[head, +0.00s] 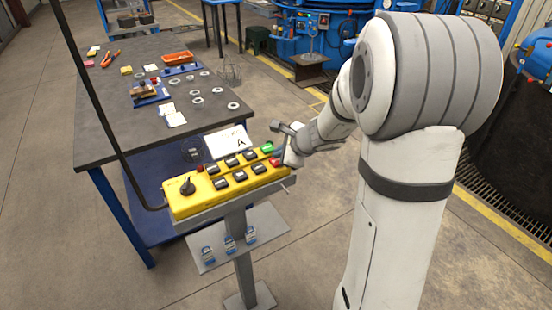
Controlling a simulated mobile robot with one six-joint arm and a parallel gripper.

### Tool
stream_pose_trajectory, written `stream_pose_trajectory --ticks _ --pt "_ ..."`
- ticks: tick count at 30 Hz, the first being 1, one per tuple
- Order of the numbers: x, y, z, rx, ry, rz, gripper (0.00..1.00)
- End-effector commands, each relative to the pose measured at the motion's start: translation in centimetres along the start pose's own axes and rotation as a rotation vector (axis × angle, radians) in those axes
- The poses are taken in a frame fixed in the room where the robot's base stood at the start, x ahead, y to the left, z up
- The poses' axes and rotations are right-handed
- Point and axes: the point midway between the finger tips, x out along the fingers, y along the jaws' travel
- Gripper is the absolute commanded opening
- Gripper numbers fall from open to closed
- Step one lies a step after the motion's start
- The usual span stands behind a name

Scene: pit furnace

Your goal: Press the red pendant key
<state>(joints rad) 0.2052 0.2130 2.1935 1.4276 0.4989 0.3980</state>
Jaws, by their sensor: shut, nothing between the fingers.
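The yellow pendant box (205,200) lies on a grey stand and carries two rows of dark keys, with a black rotary knob at its left end. The red key (275,162) is at the right end of the near row, just in front of the green key (267,148). My gripper (279,154) is shut and empty, reaching in from the right with its tip right by the red key. I cannot tell whether the tip touches the key. The gripper partly hides the box's right end.
A dark cable runs down at the left. A workbench (115,130) with rings and tools stands behind. A lower shelf (208,262) holds padlock-like items.

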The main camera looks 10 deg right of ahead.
Motion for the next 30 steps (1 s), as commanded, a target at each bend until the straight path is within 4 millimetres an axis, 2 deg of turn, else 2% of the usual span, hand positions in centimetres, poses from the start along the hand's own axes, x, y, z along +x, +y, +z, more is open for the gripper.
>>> stream_pose_trajectory --ticks 14,30 --pt "-0.6 -0.4 0.4 0.000 0.000 -0.001 0.00" --pt "-4.0 -2.9 2.9 -0.001 -0.001 -0.001 0.00"
